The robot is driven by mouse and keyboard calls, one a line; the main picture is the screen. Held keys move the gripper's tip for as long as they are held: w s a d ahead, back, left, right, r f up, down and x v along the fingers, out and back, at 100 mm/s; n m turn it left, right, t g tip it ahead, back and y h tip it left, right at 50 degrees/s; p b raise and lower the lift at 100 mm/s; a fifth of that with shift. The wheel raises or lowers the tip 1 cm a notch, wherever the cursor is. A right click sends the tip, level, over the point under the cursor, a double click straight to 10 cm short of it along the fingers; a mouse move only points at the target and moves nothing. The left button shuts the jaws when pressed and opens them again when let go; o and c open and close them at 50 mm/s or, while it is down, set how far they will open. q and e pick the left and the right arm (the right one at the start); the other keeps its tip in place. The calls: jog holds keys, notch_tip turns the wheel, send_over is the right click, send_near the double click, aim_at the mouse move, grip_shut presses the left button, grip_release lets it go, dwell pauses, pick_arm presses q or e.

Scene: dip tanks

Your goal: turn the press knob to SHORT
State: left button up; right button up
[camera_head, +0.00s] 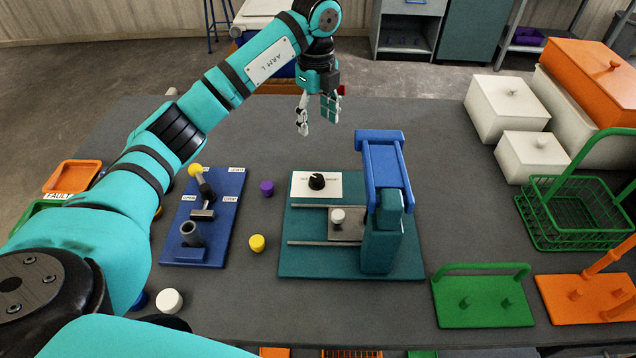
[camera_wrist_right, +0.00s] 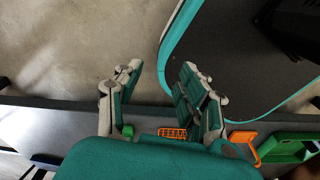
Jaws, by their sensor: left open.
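The press has a teal base (camera_head: 300,262), a teal column and a blue lever frame (camera_head: 368,165). Its black knob (camera_head: 317,181) sits on a white label plate (camera_head: 332,192) at the back left of the base. Small lettering lies left and right of the knob; I cannot read it or the pointer's setting surely. My left gripper (camera_head: 317,122) is open and empty, fingers down, above the table behind the knob and apart from it. My right gripper (camera_wrist_right: 162,72) is open and empty in the right wrist view; it is not visible in the head view.
A blue board (camera_head: 233,205) with a lever stands left of the press. Purple (camera_head: 267,187) and yellow (camera_head: 257,243) pieces lie between them. White boxes (camera_head: 506,108), a green basket (camera_head: 575,212) and a green handled plate (camera_head: 483,304) stand right. The table behind the press is clear.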

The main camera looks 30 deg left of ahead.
pick_arm(q)
jog(key=f, duration=0.1)
jog(key=p, duration=0.3)
send_near(317, 178)
notch_tip(317, 178, down, 10)
jog(key=shift+r, duration=0.2)
pick_arm(e)
jog(key=shift+w+r, duration=0.3)
jog(key=shift+r, duration=0.35)
jog(key=shift+w+r, duration=0.3)
jog(key=shift+r, duration=0.3)
pick_arm(q)
jog(key=c, duration=1.1)
